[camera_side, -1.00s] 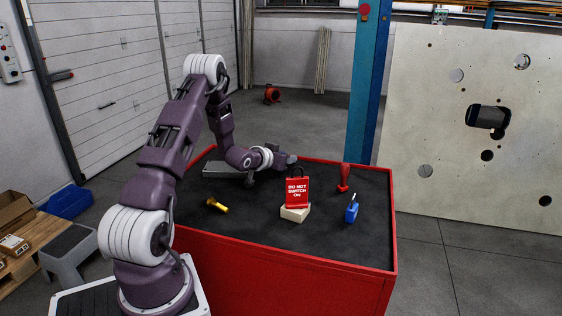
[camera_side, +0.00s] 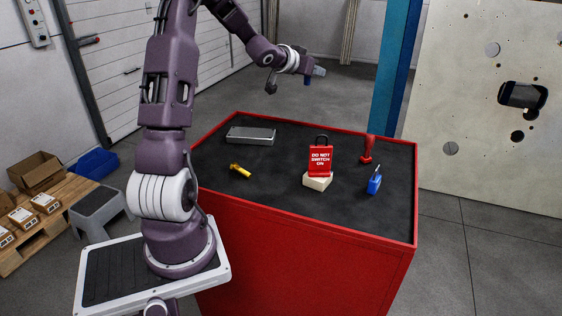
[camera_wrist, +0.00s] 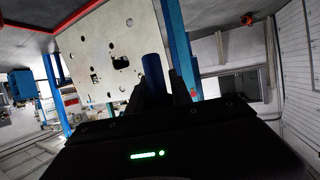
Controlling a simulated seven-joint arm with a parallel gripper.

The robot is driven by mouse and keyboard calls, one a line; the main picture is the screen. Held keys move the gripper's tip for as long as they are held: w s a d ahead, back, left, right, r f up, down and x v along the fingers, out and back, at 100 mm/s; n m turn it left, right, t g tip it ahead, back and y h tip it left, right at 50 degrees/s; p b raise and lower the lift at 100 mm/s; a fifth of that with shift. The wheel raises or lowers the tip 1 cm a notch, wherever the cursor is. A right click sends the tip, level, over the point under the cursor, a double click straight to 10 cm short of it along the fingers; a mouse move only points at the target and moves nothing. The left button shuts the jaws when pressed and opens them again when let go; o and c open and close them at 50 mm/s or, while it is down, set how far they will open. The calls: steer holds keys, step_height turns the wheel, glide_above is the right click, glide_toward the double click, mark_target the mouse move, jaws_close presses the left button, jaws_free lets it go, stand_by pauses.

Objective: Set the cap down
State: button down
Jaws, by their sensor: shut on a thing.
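My gripper (camera_side: 314,74) is raised high, above and behind the far edge of the red workbench (camera_side: 300,231) in the side view. It is shut on a small blue piece, which I take to be the cap (camera_side: 307,80). In the wrist view the cap (camera_wrist: 153,73) is a dark blue rounded shape standing between my dark fingers (camera_wrist: 155,92). It touches nothing else that I can see. Its lower part is hidden by my gripper body in the wrist view.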

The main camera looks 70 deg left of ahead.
step_height(320, 180, up, 3)
steer(key=n+g+y, duration=0.7)
steer(key=n+g, duration=0.2)
steer(key=n, duration=0.1)
glide_above(273, 166)
step_height(273, 166, down, 21)
steer(key=shift+f, duration=0.1)
stand_by(0.8)
steer(key=c, duration=1.1)
jaws_free()
steer(key=shift+c, duration=0.2)
